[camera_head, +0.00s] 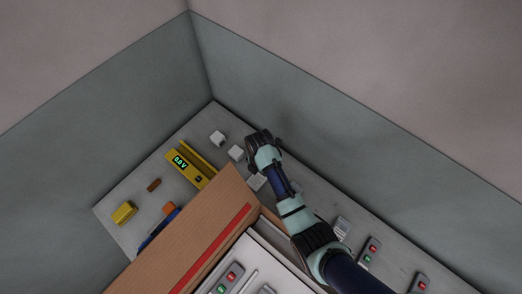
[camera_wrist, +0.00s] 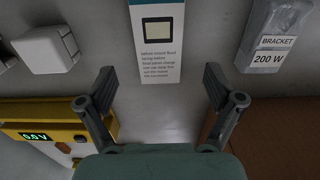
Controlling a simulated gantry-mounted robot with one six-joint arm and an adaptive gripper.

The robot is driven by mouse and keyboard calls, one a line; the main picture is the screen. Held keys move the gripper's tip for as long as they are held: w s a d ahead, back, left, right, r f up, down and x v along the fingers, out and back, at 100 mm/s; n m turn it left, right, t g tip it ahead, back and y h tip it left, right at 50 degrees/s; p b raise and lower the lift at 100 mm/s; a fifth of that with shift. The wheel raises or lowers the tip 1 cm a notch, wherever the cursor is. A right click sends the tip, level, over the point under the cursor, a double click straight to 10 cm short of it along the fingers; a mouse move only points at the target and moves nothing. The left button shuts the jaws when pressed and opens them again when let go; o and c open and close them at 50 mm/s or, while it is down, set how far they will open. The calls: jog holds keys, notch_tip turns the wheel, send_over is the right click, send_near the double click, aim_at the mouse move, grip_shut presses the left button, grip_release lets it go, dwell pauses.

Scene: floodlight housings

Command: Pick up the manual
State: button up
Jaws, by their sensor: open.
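The manual (camera_wrist: 160,48) is a flat white leaflet with a blue top, a pale square picture and lines of printed text. In the wrist view it lies on the grey surface at the top centre, and its upper end is cut off by the frame. My gripper (camera_wrist: 160,84) is open and empty, its two dark fingers wide apart. In the picture, the manual's lower edge lies between the fingertips. I cannot tell the height between them. In the head view my gripper (camera_head: 261,140) is near the back wall, and I cannot make out the manual there.
A yellow meter (camera_head: 186,165) reading 0.0 V lies left of my gripper. A white block (camera_wrist: 50,47) is left of the manual, and a bag labelled BRACKET 200 W (camera_wrist: 270,50) is to its right. A cardboard box (camera_head: 195,235) stands in front. Walls rise close behind.

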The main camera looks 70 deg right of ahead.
aim_at(260, 177)
notch_tip(260, 177, down, 5)
jog(key=shift+b, duration=0.75)
jog(key=c, duration=1.2)
notch_tip(260, 177, up, 20)
jog(key=p, duration=0.6)
jog(key=shift+p, duration=0.35)
jog(key=shift+c, duration=0.2)
